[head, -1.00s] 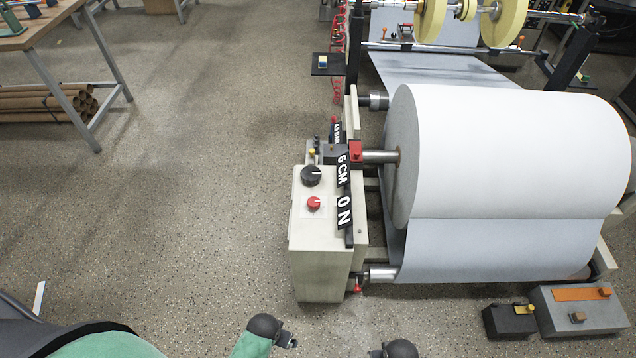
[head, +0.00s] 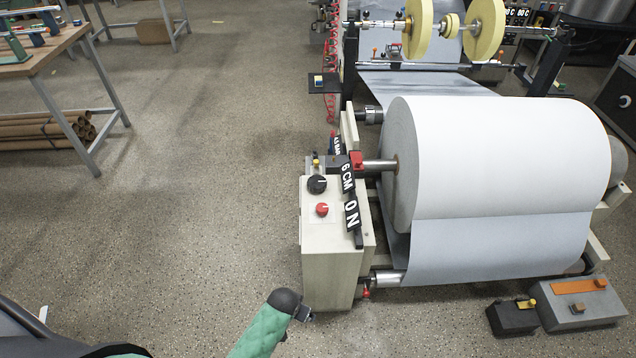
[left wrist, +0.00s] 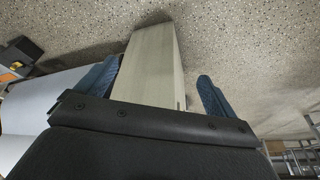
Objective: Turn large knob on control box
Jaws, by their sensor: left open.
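The control box (head: 334,245) is a pale beige cabinet standing at the left side of the paper roll machine. On its top are a large black knob (head: 317,184) with a white pointer mark and a smaller red knob (head: 322,210) nearer me. My left gripper (head: 304,314) is low in front of the box, below and apart from the knobs. In the left wrist view the left gripper (left wrist: 157,74) has its two blue fingers spread, with a beige box face (left wrist: 152,65) beyond them and nothing held. The knobs are not visible there. My right gripper is out of view.
A large white paper roll (head: 500,150) sits right of the box. Black "6CM" and "ON" labels (head: 351,213) stand along its top right edge. A black pedal (head: 512,318) and a grey unit (head: 578,305) are on the floor at right.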

